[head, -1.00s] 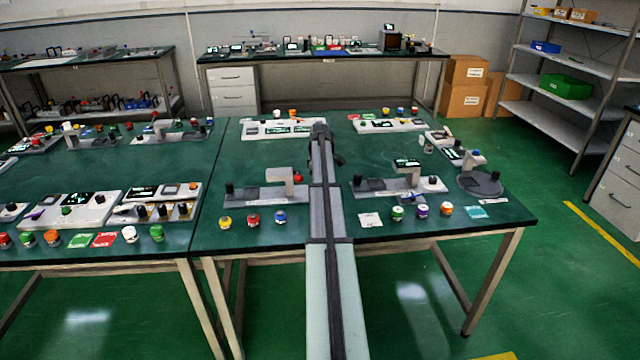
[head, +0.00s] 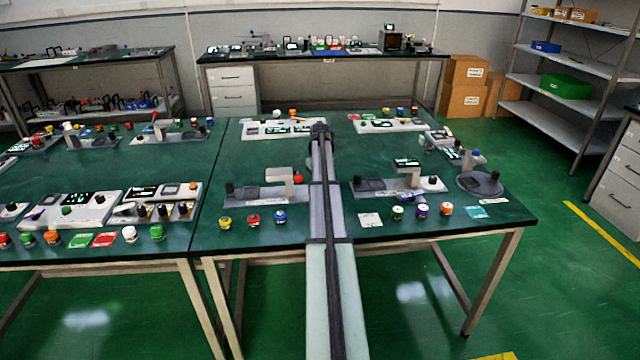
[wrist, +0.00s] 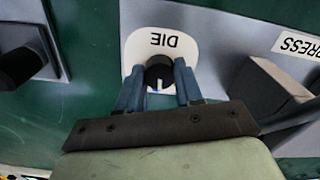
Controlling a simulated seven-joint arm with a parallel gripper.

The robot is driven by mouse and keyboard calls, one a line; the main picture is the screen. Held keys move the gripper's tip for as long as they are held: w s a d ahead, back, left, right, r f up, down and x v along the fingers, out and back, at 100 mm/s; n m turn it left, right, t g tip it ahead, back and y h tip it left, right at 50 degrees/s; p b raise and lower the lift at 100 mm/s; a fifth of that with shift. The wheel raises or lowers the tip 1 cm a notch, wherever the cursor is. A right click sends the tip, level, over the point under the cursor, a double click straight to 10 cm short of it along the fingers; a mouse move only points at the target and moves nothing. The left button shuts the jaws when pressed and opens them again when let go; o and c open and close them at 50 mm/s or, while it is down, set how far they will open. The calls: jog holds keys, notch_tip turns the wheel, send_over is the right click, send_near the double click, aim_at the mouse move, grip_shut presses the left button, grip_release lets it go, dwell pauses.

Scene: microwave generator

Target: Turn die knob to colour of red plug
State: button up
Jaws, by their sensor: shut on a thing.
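In the wrist view, a black round die knob (wrist: 159,73) with a white pointer line sits on a white plate (wrist: 138,47) marked DIE, which reads upside down. The pointer faces the bottom of the picture. A small blue mark shows beside it, partly hidden. My gripper (wrist: 158,68) has its two blue fingers on either side of the knob, shut on it. In the head view my gripper end (head: 320,130) is at the far middle of the green table, and the knob is hidden there. I cannot tell which thing is the red plug; a red piece (head: 298,177) shows left of my arm.
A grey block (wrist: 272,85) stands right of the knob in the wrist view, near a PRESS label (wrist: 297,44). Another black knob (wrist: 20,65) is at left. In the head view, white panels (head: 280,130) and coloured jars (head: 253,219) stand on the green table (head: 240,155).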

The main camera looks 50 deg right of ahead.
jog(key=m, duration=0.5)
jog(key=shift+m, duration=0.3)
jog(key=m, duration=0.5)
jog(key=shift+m, duration=0.3)
jog(key=o, duration=1)
jog(key=shift+o, duration=0.2)
jog(key=shift+r, duration=0.1)
notch_tip(320, 180, up, 14)
jog(key=shift+f, duration=0.2)
